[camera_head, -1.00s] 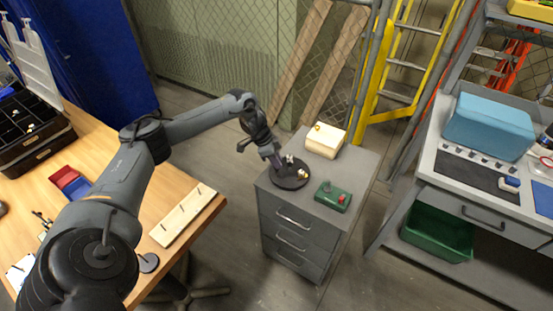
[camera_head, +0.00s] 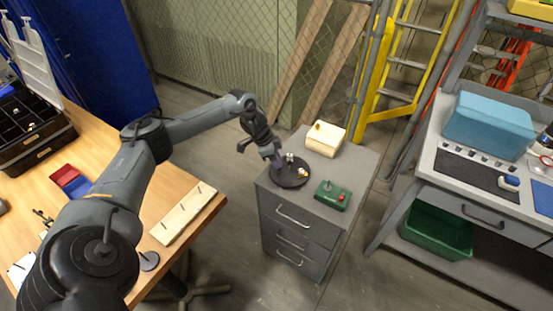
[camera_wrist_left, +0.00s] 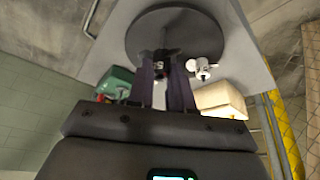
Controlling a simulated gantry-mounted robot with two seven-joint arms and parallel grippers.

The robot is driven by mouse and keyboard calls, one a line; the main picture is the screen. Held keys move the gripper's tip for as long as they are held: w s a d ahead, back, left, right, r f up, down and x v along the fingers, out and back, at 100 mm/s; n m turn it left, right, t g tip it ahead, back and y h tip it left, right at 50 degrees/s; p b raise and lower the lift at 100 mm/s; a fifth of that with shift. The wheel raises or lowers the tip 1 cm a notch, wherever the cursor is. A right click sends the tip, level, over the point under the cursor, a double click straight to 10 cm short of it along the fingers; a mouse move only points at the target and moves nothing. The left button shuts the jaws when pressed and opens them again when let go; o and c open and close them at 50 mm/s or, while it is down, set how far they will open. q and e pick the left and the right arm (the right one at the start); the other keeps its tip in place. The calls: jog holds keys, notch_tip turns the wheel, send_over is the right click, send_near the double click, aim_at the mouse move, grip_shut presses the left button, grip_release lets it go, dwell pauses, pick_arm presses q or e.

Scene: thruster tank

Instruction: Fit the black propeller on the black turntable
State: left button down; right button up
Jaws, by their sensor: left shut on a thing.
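The black turntable (camera_head: 291,181) is a round dark disc on top of a grey drawer cabinet; it also shows in the left wrist view (camera_wrist_left: 178,18). My left gripper (camera_head: 278,163) reaches down over the disc's left part. In the left wrist view its fingers (camera_wrist_left: 165,62) are close together and shut on a small black part, the black propeller (camera_wrist_left: 165,54), mostly hidden between the fingertips. I cannot tell whether it touches the disc or a post. A small white-metal piece (camera_wrist_left: 203,68) stands on the disc beside the fingers. My right gripper is not in view.
On the cabinet (camera_head: 300,222) stand a cream box (camera_head: 325,139) behind the disc and a green control box (camera_head: 333,195) with a red button to the right. A wooden bench (camera_head: 190,190) with a pegged board (camera_head: 183,214) is at left. Floor separates bench and cabinet.

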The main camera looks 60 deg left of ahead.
pick_arm(q)
jog(key=shift+f, duration=0.3)
jog(key=shift+f, duration=0.2)
jog(key=shift+f, duration=0.4)
jog(key=shift+f, duration=0.3)
dwell(0.3)
jog(key=shift+f, duration=0.35)
dwell(0.3)
jog(key=shift+f, duration=0.35)
jog(key=shift+f, duration=0.35)
dwell(0.6)
